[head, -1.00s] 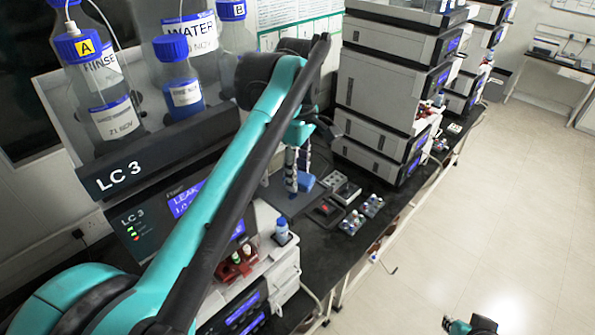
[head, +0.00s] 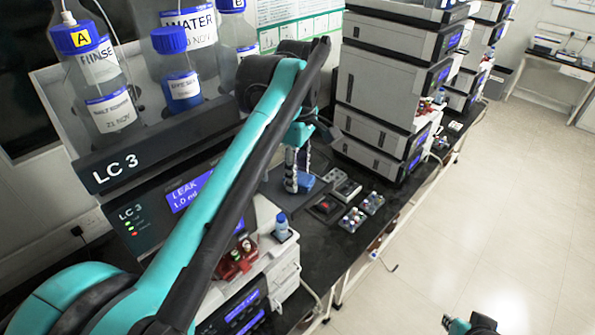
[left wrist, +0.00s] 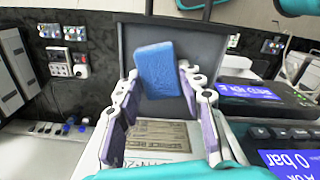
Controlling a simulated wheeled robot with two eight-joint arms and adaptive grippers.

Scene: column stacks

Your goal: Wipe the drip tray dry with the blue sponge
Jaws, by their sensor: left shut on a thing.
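The blue sponge (head: 306,183) is in my left gripper (head: 297,169), whose fingers point down. In the left wrist view the sponge (left wrist: 155,70) sits between the fingertips of the left gripper (left wrist: 160,86), shut on it. The dark grey drip tray (head: 277,191) is below the sponge on the bench; its raised rim and grey floor (left wrist: 210,45) show around the sponge in the left wrist view. I cannot tell whether the sponge touches the floor of the tray. Part of my right arm's end (head: 470,326) shows at the bottom right edge; its fingers are not clear.
The LC 3 stack (head: 150,220) with its lit LEAK screen stands left of the tray, bottles (head: 181,85) on top. Another instrument stack (head: 385,85) rises to the right. Vial racks (head: 353,219) and a red-button box (head: 325,207) lie close beside the tray.

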